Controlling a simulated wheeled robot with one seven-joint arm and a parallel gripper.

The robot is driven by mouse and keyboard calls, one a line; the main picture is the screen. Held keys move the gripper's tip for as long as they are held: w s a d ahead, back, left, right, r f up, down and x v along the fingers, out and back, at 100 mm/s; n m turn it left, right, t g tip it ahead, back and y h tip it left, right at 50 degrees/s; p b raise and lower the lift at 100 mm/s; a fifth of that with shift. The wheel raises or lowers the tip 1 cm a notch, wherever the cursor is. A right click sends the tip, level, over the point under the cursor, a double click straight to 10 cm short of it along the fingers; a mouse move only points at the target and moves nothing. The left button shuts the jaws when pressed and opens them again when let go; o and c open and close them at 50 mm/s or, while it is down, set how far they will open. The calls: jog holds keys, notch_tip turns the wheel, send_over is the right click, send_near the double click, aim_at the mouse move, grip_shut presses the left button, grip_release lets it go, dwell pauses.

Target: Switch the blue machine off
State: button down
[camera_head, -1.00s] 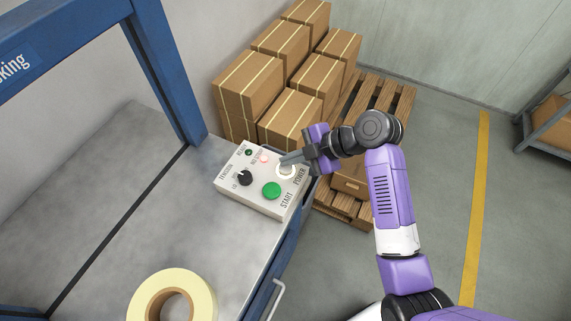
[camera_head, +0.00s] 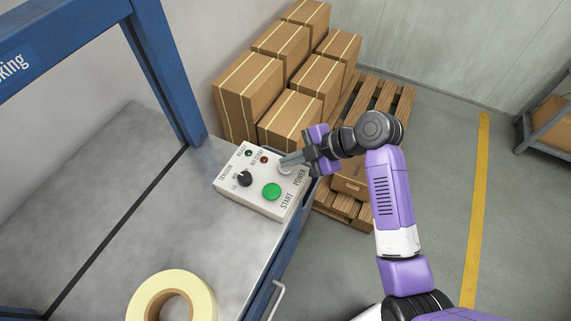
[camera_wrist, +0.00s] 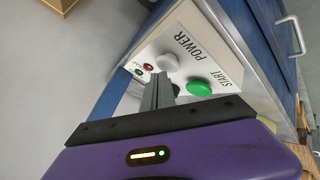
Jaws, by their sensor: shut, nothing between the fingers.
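The blue machine (camera_head: 168,80) is a blue frame over a grey table. Its white control box (camera_head: 262,205) stands at the table's right edge. On the box are a white POWER button (camera_head: 286,169), a green START button (camera_head: 271,191), a black TENSION knob (camera_head: 244,178), a dark red lamp (camera_head: 264,160) and a dark green lamp (camera_head: 248,153). My gripper (camera_head: 283,161) is shut and empty, its tips at the POWER button and partly covering it. In the wrist view the POWER button (camera_wrist: 168,62) shows just beyond the fingertips (camera_wrist: 162,78); contact cannot be told.
A roll of cream tape (camera_head: 172,298) lies on the table front. Cartons (camera_head: 250,95) are stacked on a wooden pallet (camera_head: 385,100) behind the box. A metal handle (camera_head: 275,300) sticks out at the table's side. The floor right of my arm is open.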

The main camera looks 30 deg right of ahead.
aim_at(290, 168)
jog(key=shift+r+p, duration=2.15)
jog(key=shift+r, duration=0.9)
